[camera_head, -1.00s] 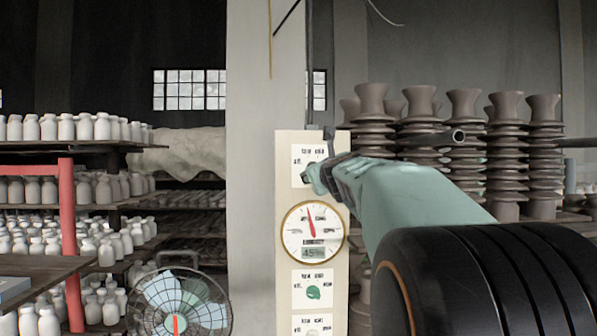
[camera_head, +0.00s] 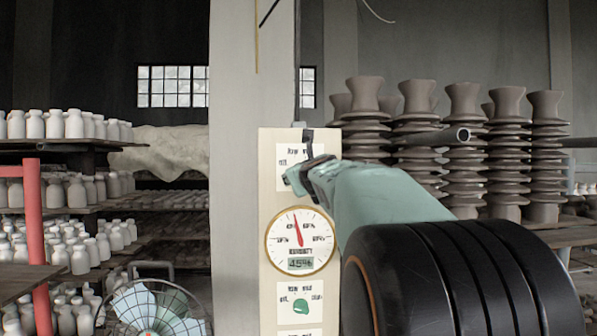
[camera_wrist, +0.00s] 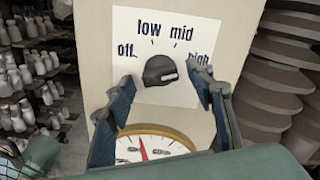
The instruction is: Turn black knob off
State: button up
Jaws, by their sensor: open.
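The black knob (camera_wrist: 160,70) shows in the wrist view on a white plate (camera_wrist: 125,25) marked off, low, mid and high. A light mark on the knob is at its right side, toward "high". My gripper (camera_wrist: 164,84) is open, with one finger at the left and one at the right of the knob. No finger clearly touches it; the depth gap is hard to tell. In the head view my gripper (camera_head: 298,178) is in front of the panel's upper plate (camera_head: 290,154) and hides the knob.
A round humidity gauge (camera_head: 300,240) sits just below on the same panel (camera_head: 268,185). A green knob (camera_head: 301,305) is on a plate under it. A fan (camera_head: 155,310) stands at lower left. Stacked grey clay pieces (camera_head: 465,150) stand at right, shelves of white bottles (camera_head: 65,125) at left.

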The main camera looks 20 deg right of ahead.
jog(key=shift+w+d, duration=0.1)
jog(key=shift+w, duration=0.3)
jog(key=shift+s+r, duration=0.1)
jog(key=shift+c, duration=0.3)
jog(key=c, duration=1.1)
